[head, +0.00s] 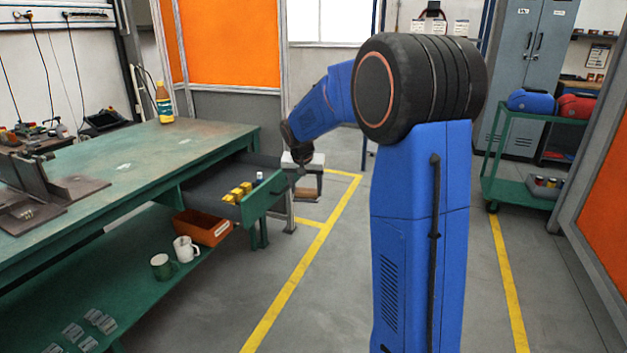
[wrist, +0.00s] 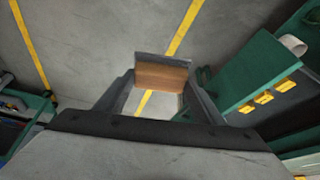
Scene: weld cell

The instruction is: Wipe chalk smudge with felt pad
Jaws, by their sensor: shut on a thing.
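My gripper (head: 306,180) points down past the right end of the green bench, apart from the bench top. It is shut on the felt pad (head: 307,195), a small block with a brown wooden face. In the wrist view the felt pad (wrist: 161,77) sits between the fingertips of my gripper (wrist: 160,84), with a thin grey edge along its far side. The green bench top (head: 150,150) carries a few small pale marks. I cannot tell which of them, if any, is the chalk smudge.
An open drawer (head: 262,202) with yellow blocks juts from the bench beside my gripper; it also shows in the wrist view (wrist: 240,78). An orange bin (head: 202,228) and mugs sit below.

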